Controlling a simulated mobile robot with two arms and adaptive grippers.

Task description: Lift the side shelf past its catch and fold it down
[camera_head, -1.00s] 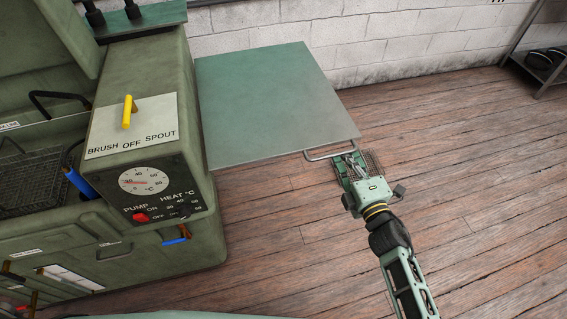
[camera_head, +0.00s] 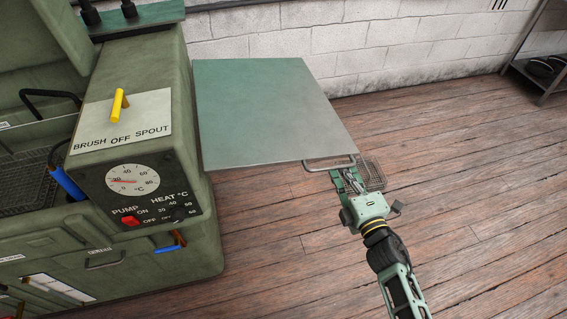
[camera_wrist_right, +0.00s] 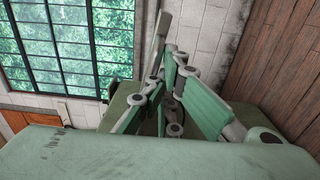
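The side shelf (camera_head: 265,110) is a flat green-grey panel standing out from the right side of the green washer cabinet (camera_head: 140,85). It looks close to level. A grey bar handle (camera_head: 331,166) runs along its near edge at the right. My right gripper (camera_head: 342,178) is at this handle, and its fingers appear shut on the bar. In the right wrist view, its jointed green fingers (camera_wrist_right: 167,85) are drawn close together; the bar between them is hard to make out. The catch is hidden. My left gripper does not show.
The cabinet front carries a yellow lever (camera_head: 118,104), a dial (camera_head: 132,180) and a red pump switch (camera_head: 130,220). A wire mesh piece (camera_head: 374,173) shows just beside my right gripper. A white block wall (camera_head: 420,45) stands behind.

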